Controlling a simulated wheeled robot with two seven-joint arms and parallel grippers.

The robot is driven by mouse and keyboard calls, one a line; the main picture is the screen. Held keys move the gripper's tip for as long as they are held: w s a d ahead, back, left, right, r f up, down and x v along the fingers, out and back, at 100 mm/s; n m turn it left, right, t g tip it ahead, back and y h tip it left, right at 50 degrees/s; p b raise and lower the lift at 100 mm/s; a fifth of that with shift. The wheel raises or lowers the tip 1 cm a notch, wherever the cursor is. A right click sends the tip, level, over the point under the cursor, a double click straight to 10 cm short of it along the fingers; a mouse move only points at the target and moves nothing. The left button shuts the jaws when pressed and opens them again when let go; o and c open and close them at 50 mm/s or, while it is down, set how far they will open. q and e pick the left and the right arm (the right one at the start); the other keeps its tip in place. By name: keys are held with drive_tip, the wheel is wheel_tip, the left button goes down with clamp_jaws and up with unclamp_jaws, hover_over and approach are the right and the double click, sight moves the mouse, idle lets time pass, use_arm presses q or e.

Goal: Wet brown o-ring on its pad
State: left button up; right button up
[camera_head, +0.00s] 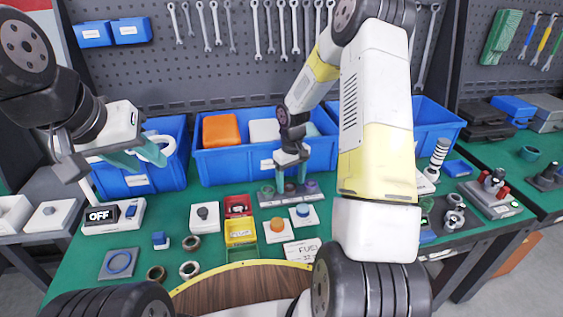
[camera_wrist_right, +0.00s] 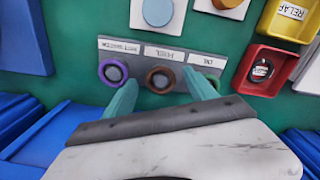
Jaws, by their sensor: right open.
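A brown o-ring (camera_wrist_right: 160,80) sits in the middle of a grey holder (camera_wrist_right: 137,57), between a purple o-ring (camera_wrist_right: 112,72) and a green o-ring (camera_wrist_right: 209,80). My right gripper (camera_wrist_right: 160,95) is open, its teal fingertips apart on either side of the brown o-ring, with nothing gripped. In the head view this right gripper (camera_head: 290,186) points down over the holder (camera_head: 283,200). White plates with an orange disc (camera_head: 278,225) and a blue disc (camera_head: 303,210) lie in front of the holder; I cannot tell which is the brown ring's pad. My left gripper (camera_head: 140,156) is open, high at the left.
Blue bins (camera_head: 225,168) stand behind the holder. A red tray (camera_head: 238,206) and yellow tray (camera_head: 241,233) lie left of the discs. A box reading OFF (camera_head: 103,214), metal rings (camera_head: 190,269) and a grey plate with a blue ring (camera_head: 120,263) are further left.

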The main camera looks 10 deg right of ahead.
drive_tip(key=c, duration=1.3)
drive_tip(key=o, duration=0.5)
drive_tip(key=shift+c, duration=1.4)
drive_tip(key=shift+r, duration=0.1)
drive_tip(key=shift+r, duration=1.6)
